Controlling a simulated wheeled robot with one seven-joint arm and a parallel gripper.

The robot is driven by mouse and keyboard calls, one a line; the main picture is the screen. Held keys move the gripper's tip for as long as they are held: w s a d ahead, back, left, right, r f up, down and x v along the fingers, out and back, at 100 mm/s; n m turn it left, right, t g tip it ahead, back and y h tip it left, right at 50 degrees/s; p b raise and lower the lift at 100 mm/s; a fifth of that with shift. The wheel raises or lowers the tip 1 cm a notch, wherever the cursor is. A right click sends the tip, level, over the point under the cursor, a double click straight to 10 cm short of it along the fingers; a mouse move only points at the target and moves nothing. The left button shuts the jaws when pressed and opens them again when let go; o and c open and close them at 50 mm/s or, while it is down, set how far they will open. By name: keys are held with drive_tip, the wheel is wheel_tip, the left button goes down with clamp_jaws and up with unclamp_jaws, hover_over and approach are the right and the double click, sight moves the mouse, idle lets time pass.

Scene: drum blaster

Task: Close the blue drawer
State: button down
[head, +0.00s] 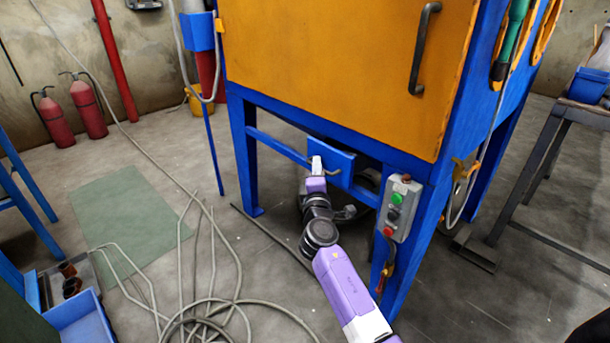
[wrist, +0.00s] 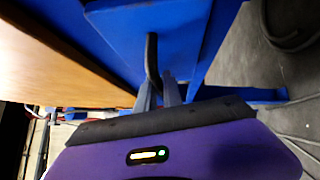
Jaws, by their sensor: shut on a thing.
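The blue drawer (head: 340,160) is a small blue box front low on the blue frame, under the orange cabinet door. Its front seems to stand out somewhat from the frame's lower rail, but how far cannot be told. In the wrist view the blue drawer front (wrist: 125,28) fills the top middle, with a dark curved handle (wrist: 152,60) on it. My gripper (head: 316,162) is at the drawer front. In the wrist view its two narrow fingers (wrist: 158,92) are shut on the handle. The fingertips are partly hidden against the handle.
The orange cabinet door (head: 350,60) hangs above my arm. A grey button box (head: 400,208) sits on the blue front leg, right of my arm. Loose cables (head: 205,300) lie on the floor at left. A green mat (head: 130,215) lies on open floor.

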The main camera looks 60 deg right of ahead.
drive_tip(key=shift+s+d, duration=0.2)
drive_tip(key=shift+d, duration=0.5)
drive_tip(key=shift+s+d, duration=0.2)
drive_tip(key=shift+d, duration=0.45)
drive_tip(key=c, duration=1.8)
unclamp_jaws()
drive_tip(key=shift+o, duration=0.2)
drive_tip(key=v, duration=0.8)
drive_tip(key=shift+p, duration=0.45)
drive_tip(key=shift+w, duration=0.15)
